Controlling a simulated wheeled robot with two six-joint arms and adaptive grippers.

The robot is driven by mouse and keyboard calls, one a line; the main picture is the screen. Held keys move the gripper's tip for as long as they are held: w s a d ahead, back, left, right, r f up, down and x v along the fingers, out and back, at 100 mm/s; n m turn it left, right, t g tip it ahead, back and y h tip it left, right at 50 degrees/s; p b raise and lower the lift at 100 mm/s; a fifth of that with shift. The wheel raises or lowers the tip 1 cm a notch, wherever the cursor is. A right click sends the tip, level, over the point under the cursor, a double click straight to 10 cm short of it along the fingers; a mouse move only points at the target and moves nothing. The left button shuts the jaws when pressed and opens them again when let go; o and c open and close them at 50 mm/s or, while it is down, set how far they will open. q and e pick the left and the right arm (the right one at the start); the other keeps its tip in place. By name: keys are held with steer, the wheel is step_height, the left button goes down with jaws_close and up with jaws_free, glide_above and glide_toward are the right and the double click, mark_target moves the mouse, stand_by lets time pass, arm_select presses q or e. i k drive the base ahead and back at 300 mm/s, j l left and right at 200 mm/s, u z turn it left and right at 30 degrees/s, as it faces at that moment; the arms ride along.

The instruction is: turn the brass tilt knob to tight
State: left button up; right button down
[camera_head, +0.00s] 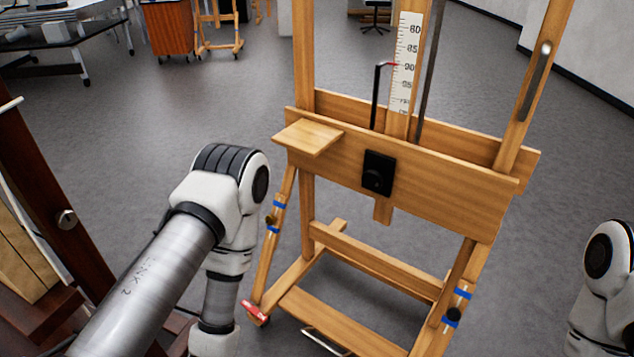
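The wooden easel (400,180) stands in front of me. A small brownish, brass-looking knob (270,220) sits between two blue bands on its left side strut; it is too small to read any setting. A similar dark knob (453,315) sits between blue bands on the right strut. A black knob on a black plate (378,174) is at the middle of the crossboard. My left arm is to the left of the easel, its wrist running out of the bottom edge. Part of my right arm is at the right edge. Neither gripper shows.
A small wooden shelf (308,137) juts from the easel's left. A red pedal-like piece (255,311) is at its left foot. A dark wooden frame (45,190) stands close on the left. Grey floor (560,130) is open to the right.

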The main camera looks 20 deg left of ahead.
mark_target(269, 219)
steer(key=i+j, duration=0.35)
steer(key=j, duration=0.2)
steer(key=i+j+u, duration=0.15)
steer(key=i+j, duration=0.25)
steer(key=j, duration=0.15)
